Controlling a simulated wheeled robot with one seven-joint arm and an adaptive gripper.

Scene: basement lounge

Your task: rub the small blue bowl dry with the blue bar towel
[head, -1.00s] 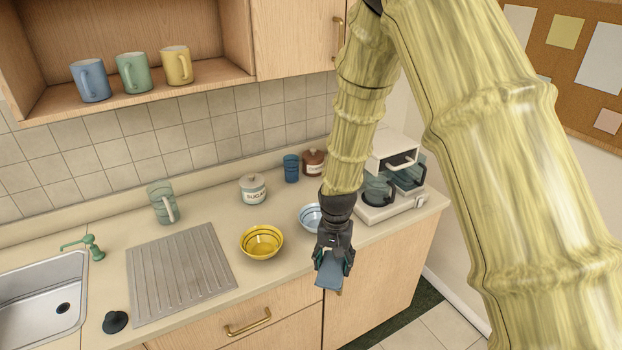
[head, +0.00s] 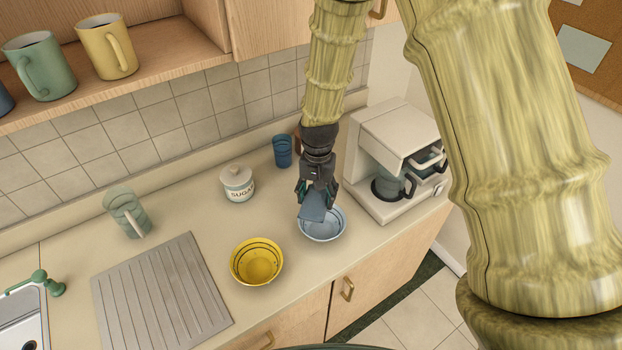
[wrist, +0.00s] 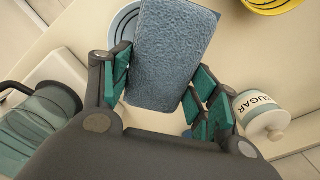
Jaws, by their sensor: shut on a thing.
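The small blue bowl (head: 323,229) stands upright on the counter, left of the coffee maker. My gripper (head: 318,196) is shut on the blue bar towel (head: 312,207), a folded blue-grey cloth. The towel hangs over the bowl's back left part and hides some of its inside; I cannot tell whether it touches the bowl. In the wrist view the towel (wrist: 168,55) lies between the green finger pads, with the bowl's rim (wrist: 122,28) showing behind it.
A yellow bowl (head: 256,262) stands left of the blue bowl. A sugar jar (head: 238,184) and a blue cup (head: 282,151) are behind. The coffee maker (head: 385,165) stands close on the right. A ribbed drainboard (head: 160,297) and a green glass mug (head: 127,212) are at left.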

